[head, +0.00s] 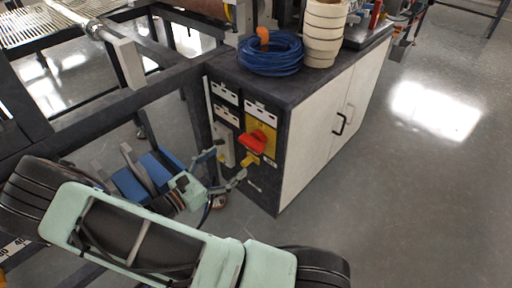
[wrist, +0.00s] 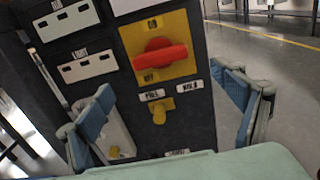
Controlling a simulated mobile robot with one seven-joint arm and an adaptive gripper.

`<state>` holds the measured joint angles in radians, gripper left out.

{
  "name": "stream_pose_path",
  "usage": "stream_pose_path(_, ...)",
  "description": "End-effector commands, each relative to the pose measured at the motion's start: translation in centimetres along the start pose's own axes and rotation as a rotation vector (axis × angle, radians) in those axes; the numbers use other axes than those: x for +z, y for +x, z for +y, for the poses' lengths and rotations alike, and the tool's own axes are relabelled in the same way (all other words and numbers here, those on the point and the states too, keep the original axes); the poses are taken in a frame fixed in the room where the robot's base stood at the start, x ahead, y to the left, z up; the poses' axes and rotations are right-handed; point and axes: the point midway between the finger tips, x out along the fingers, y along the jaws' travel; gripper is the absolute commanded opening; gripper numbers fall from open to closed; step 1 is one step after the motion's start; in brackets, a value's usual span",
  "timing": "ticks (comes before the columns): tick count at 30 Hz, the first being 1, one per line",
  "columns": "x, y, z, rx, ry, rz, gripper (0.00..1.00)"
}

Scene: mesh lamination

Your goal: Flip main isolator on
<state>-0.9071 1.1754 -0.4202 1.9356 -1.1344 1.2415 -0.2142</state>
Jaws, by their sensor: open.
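The main isolator is a red rotary handle (wrist: 160,56) on a yellow plate (wrist: 181,23), with lettering above and below it; the word below looks like OFF. In the wrist view the handle lies roughly level across the plate. In the head view the red handle (head: 252,141) is on the dark end panel of the cabinet. My gripper (wrist: 168,112) is open and empty, with its blue-padded fingers spread to either side of the panel. The handle is ahead of and between the fingers, with no contact visible. In the head view my gripper (head: 222,164) is just left of the panel.
A smaller yellow knob (wrist: 160,111) sits below the isolator. White label plates (wrist: 88,66) are to its left. A dark machine frame (head: 100,95) stands left. Floor at right is clear.

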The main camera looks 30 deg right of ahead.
Motion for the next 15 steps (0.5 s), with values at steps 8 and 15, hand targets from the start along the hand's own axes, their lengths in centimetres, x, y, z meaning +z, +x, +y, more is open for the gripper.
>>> stream_pose_path(8,-0.1,1.9,0.0,-0.001,0.000,-0.001,0.87)
stream_pose_path(15,-0.2,6.5,-0.1,-0.003,0.001,-0.002,0.87)
